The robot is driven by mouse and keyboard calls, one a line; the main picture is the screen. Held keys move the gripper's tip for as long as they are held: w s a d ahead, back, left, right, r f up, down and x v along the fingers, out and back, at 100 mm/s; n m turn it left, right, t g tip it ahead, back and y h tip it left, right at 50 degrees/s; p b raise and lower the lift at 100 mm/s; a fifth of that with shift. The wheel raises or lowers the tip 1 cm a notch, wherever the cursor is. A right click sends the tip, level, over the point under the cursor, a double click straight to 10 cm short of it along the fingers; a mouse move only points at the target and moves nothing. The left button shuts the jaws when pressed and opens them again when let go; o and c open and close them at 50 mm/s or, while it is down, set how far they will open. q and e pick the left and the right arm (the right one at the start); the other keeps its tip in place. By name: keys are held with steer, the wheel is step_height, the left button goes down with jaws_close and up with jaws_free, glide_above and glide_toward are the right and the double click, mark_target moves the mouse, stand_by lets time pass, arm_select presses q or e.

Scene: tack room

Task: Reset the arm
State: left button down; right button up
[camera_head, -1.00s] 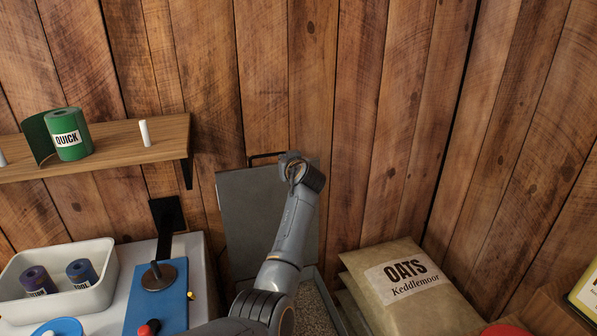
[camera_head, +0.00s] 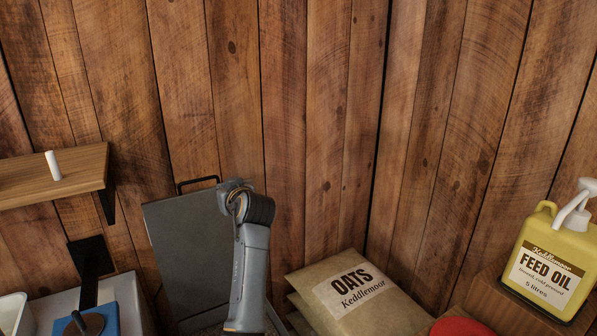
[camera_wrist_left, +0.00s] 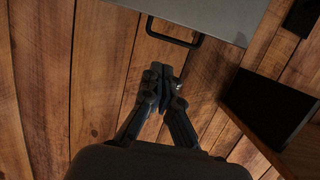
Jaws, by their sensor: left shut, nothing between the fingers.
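My left arm (camera_head: 250,270) stands up in front of the open grey bin lid (camera_head: 175,235) in the head view. My left gripper (camera_wrist_left: 163,85) shows in the left wrist view with its fingers together and nothing between them. It points at the plank wall, near the black handle (camera_wrist_left: 172,38) of the lid. In the head view, the arm's upper end mostly hides the fingers. My right gripper is in neither view.
Oats sacks (camera_head: 350,295) lie right of the bin. A yellow feed oil bottle (camera_head: 545,265) stands at the far right, near a red thing (camera_head: 460,328). A wooden shelf (camera_head: 60,180) with a white peg (camera_head: 53,165) is at left, above a blue board (camera_head: 100,318).

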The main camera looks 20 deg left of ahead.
arm_select(q)
steer(key=s+d+f+m+g+h, duration=0.1)
steer(key=s+d+f+m+h, duration=0.25)
steer(key=s+f, duration=0.7)
steer(key=s+d+f+m+g+h, duration=0.15)
steer(key=s+d+f, duration=0.45)
steer(key=f, duration=0.7)
steer(key=s+d+f+m+g+h, duration=0.1)
steer(key=s+d+f+m+h, duration=0.2)
steer(key=s, duration=0.6)
steer(key=s+d+f+m+g+h, duration=0.1)
steer(key=s+d+f+m+g, duration=0.1)
steer(key=s+d, duration=0.45)
steer(key=s+d+f+m+g+h, duration=0.1)
steer(key=s+d+f+m+h, duration=0.15)
steer(key=s, duration=0.75)
step_height(320, 180, down, 26)
steer(key=s+r+g, duration=0.1)
steer(key=s, duration=0.1)
steer(key=s+a+f+g, duration=0.1)
steer(key=s+a+f, duration=0.1)
steer(key=s+f, duration=1.4)
steer(key=shift+s+a+f, duration=0.25)
steer(key=shift+a+f, duration=0.05)
steer(key=shift+f, duration=0.4)
